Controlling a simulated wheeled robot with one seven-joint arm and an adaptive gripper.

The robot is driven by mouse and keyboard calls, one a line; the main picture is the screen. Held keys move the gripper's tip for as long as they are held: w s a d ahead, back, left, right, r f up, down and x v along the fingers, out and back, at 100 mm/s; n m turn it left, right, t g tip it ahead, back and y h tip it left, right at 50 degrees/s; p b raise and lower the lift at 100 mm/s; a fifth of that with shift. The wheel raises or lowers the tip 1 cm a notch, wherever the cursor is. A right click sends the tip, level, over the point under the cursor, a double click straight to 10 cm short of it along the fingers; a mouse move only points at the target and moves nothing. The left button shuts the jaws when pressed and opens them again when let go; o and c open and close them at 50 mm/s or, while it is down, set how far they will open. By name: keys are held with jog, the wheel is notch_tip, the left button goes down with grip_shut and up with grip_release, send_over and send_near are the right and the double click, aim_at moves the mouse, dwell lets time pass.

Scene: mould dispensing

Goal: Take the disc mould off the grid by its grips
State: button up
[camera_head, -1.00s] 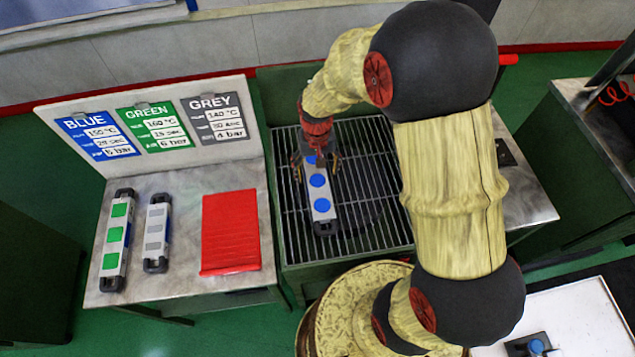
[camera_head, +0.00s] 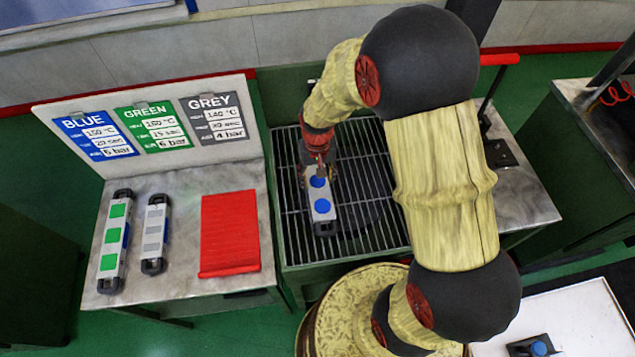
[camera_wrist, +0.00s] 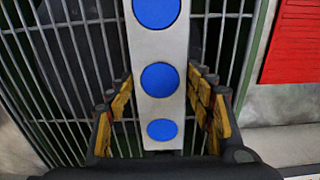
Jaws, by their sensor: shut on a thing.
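The disc mould (camera_head: 322,213) is a pale grey bar with blue discs and a black grip at its near end. It lies over the slatted grid (camera_head: 372,160); I cannot tell whether it touches the slats. My gripper (camera_head: 319,170) reaches down at its far end, hiding the far grip and part of the bar. In the wrist view the mould (camera_wrist: 161,47) shows three blue discs and runs between the yellow-padded fingers of my gripper (camera_wrist: 160,85), which is shut on it. The exact contact is hard to see.
A red-handled lever (camera_head: 499,59) rises right of the grid.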

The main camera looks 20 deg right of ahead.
grip_shut()
dwell(0.5)
jog(key=shift+w+r, duration=0.1)
jog(key=shift+r, duration=0.05)
